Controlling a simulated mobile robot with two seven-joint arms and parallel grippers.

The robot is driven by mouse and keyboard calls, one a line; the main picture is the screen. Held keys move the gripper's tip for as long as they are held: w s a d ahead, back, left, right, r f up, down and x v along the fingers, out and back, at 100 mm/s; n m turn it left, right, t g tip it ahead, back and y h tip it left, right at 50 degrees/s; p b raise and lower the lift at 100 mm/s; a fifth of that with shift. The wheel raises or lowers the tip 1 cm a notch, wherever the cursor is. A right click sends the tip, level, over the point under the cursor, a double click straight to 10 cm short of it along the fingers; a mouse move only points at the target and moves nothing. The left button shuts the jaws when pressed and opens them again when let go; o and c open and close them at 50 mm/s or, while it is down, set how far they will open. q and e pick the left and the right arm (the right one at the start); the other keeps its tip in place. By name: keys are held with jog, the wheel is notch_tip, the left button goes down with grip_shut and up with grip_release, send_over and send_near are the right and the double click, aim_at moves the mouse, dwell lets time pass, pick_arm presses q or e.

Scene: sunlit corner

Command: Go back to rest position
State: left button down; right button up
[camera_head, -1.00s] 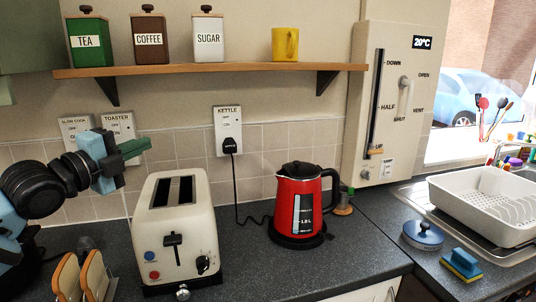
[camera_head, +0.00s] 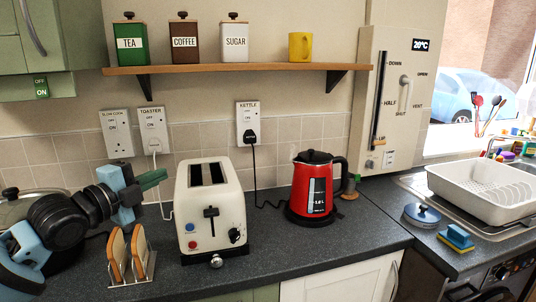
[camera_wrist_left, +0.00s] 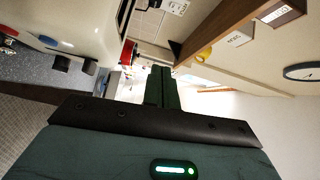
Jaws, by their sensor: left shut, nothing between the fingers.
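My left gripper (camera_head: 153,180) comes in from the left in the head view. Its green fingers are closed together with nothing between them, and they point right, above the counter and just left of the white toaster (camera_head: 211,205). In the left wrist view the same fingers (camera_wrist_left: 161,88) are together and empty. The fingers look apart from the toaster. My right gripper is in neither view.
A red kettle (camera_head: 313,188) stands right of the toaster. A toast rack (camera_head: 130,262) with bread sits in front of my left arm. A shelf (camera_head: 238,68) holds canisters and a yellow mug (camera_head: 300,46). A dish rack (camera_head: 483,190) stands at right. The counter between toaster and kettle is mostly clear.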

pick_arm(q)
jog(key=s+d+f+n+g+y, duration=0.1)
jog(key=s+d+f+n, duration=0.3)
jog(key=f, duration=0.6)
jog(key=s+d+f+n+g+p, duration=0.1)
jog(key=s+f+n, duration=0.3)
jog(key=f, duration=0.6)
jog(key=s+d+f+n+y, duration=0.1)
jog(key=s+d+f+n, duration=0.1)
jog(key=s+f, duration=0.65)
jog(key=s+a+f+n+g+y, duration=0.1)
jog(key=s+f+n, duration=0.4)
jog(key=s+f, duration=0.5)
jog(key=s+a+f+n+g+y+p, duration=0.1)
jog(key=s+a+f+n+g+y, duration=0.1)
jog(key=s+f+n, duration=0.4)
jog(key=s+f+g+y, duration=0.1)
jog(key=s+f, duration=0.4)
jog(key=s, duration=0.8)
jog(key=shift+a+g+y+p, duration=0.15)
jog(key=shift+g+y+p, duration=0.15)
jog(key=shift+g+y, duration=0.15)
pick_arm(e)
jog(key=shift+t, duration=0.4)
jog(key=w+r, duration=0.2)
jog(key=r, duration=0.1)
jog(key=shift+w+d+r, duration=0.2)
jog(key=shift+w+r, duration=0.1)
